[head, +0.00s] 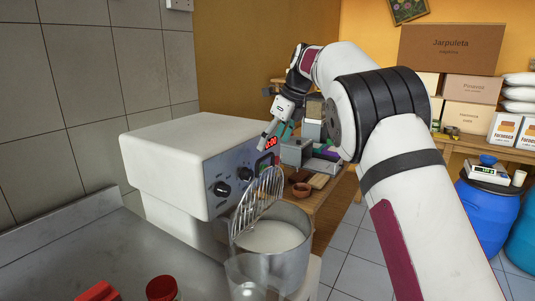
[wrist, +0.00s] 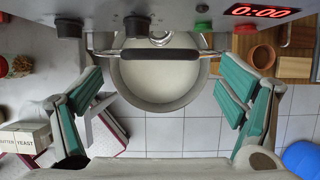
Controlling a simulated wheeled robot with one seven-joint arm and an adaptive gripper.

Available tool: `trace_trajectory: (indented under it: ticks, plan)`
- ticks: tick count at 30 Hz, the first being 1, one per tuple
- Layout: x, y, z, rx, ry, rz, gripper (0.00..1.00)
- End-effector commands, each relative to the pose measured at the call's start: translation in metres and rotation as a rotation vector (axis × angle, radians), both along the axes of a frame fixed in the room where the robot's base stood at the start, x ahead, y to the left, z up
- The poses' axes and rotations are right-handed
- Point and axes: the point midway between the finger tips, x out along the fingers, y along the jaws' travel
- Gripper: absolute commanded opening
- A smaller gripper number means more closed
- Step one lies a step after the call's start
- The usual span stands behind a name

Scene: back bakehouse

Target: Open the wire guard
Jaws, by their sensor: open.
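The wire guard (head: 258,196) is a fan of curved metal wires. In the head view it stands steeply at the mixer side of the steel bowl (head: 291,268), leaving much of the bowl's top uncovered. In the wrist view the guard's dark grip bar (wrist: 160,54) crosses the upper part of the bowl, between my fingers and beyond their tips. The white mixer (head: 185,145) has knobs and a red display. My gripper (head: 275,137), with green finger pads, is above the guard near the display. It is open and empty in the wrist view (wrist: 160,92), apart from the bar.
A clear glass vessel (head: 247,277) stands in front of the bowl. Red objects (head: 161,288) lie on the metal counter (head: 60,255). A wooden bench with a small terracotta bowl (head: 301,190) is behind.

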Motion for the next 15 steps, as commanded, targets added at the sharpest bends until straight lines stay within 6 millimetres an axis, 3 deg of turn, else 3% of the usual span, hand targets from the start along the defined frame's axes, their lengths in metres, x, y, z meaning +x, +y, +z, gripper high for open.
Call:
trace_trajectory:
  ticks: [6, 15]
  plan:
    - [-0.008, -0.012, 0.034, 0.000, -0.002, -0.001, 0.88]
    - [-0.012, -0.017, 0.049, 0.000, 0.000, 0.000, 0.88]
